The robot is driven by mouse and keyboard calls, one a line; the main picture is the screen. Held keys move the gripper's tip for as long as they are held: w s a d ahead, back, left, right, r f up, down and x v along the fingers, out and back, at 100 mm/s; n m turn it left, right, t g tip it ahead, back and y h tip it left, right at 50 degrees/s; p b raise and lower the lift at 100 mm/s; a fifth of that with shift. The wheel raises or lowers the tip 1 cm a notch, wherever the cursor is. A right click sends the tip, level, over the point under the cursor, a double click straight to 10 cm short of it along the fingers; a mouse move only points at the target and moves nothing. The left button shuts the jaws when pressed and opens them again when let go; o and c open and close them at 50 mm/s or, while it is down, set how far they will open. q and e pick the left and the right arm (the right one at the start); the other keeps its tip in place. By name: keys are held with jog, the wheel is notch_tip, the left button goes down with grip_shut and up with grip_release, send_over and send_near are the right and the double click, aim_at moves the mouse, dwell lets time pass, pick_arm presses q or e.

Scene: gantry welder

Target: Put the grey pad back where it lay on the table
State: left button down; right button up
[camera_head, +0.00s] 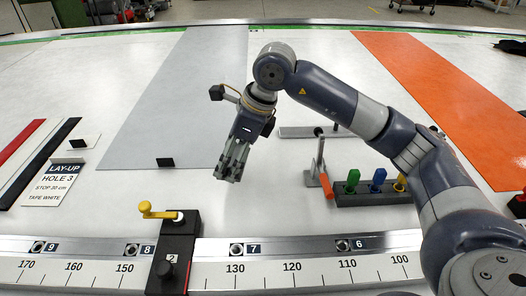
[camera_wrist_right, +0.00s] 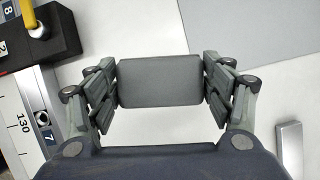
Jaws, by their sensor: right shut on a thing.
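The grey pad (camera_wrist_right: 160,81), a flat block with rounded corners, shows in the right wrist view between the fingers of my right gripper (camera_wrist_right: 160,85). The fingers press on its left and right ends. In the head view my right gripper (camera_head: 229,172) points down over the white table (camera_head: 270,205), near the right edge of the long grey sheet. There I cannot clearly tell the pad from the fingers. The gap between pad and table cannot be judged exactly. My left gripper is not in view.
A black stop block (camera_head: 178,240) with a yellow lever sits on the numbered rail (camera_head: 300,268). A toggle clamp (camera_head: 318,165) and a dark rack (camera_head: 372,194) with green, blue and yellow pieces stand right of my gripper. A lay-up sign (camera_head: 57,184) lies left. White table between is clear.

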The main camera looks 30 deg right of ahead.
jog(key=shift+w+f+m+t+h+b, duration=0.15)
jog(key=shift+w+m+t+h+b, duration=0.15)
jog(key=shift+w+m, duration=0.5)
jog(key=shift+d+m, duration=0.2)
jog(key=shift+m, duration=0.2)
jog(key=p, duration=0.3)
send_over(258, 141)
jog(key=s, duration=0.1)
jog(key=shift+s+d+f, duration=0.1)
jog(key=shift+d+f, duration=0.35)
jog(key=shift+f, duration=0.15)
jog(key=shift+d+f, duration=0.1)
notch_tip(258, 141, down, 3)
jog(key=shift+r+p, duration=0.1)
jog(key=shift+p, duration=0.45)
jog(key=shift+f, duration=0.3)
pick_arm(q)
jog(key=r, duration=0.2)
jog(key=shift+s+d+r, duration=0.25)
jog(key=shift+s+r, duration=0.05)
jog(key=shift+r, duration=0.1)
pick_arm(e)
jog(key=shift+f, duration=0.1)
